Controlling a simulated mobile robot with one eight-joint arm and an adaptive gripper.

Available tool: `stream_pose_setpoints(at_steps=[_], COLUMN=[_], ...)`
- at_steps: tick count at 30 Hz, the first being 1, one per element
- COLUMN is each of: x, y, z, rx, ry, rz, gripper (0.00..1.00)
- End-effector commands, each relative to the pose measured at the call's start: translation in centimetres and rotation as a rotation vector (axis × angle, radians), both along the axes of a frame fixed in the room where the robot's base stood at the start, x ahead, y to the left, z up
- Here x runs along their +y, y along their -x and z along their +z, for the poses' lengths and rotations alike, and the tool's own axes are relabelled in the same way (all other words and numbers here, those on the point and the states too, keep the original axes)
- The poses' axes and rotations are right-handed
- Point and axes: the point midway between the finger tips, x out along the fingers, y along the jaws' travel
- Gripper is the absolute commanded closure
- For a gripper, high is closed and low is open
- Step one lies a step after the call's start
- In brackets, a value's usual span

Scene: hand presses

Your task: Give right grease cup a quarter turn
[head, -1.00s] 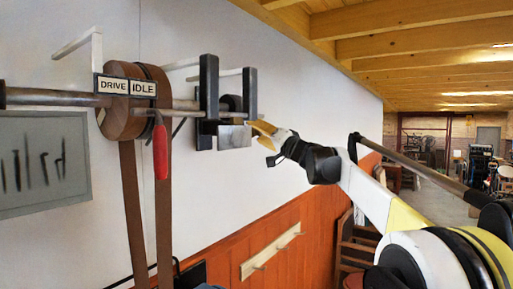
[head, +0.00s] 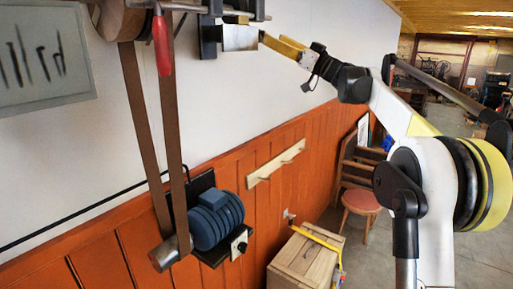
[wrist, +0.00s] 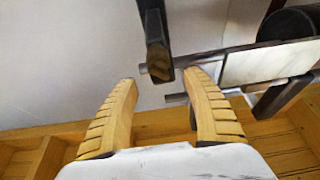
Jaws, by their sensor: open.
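I cannot pick out the right grease cup for certain in either view. The shaft bracket (head: 208,35) is cut off by the top edge of the head view. A pale metal plate (head: 239,38) sits at its lower right, and it also shows in the wrist view (wrist: 268,62). My gripper (head: 276,43) is just right of this plate. In the wrist view my gripper (wrist: 160,80) has its two yellow ribbed fingers spread, with nothing held. A dark post (wrist: 155,40) and short metal rod ends show beyond the gap between the fingertips. Whether anything touches is unclear.
A red handle (head: 161,42) hangs at the upper left beside brown belts (head: 143,120) running down to a blue motor (head: 214,219). A peg rail (head: 275,165) is on the orange panelling. A wooden crate (head: 303,262) and a chair (head: 361,190) stand lower right.

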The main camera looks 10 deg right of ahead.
Motion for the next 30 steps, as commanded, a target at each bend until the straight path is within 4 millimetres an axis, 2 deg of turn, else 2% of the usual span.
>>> stream_pose_setpoints(at_steps=[1,8,18,30], x=[-0.8,-4.0,0.5,4.7], y=[0.7,4.1,6.4,9.7], z=[-0.8,-2.7,-8.3,-15.3], rx=[0.001,0.001,0.156,0.338], ry=[-0.001,-0.002,0.052,0.115], rz=[-0.002,-0.002,0.058,0.099], gripper=[0.42,0.42,0.42,0.42])
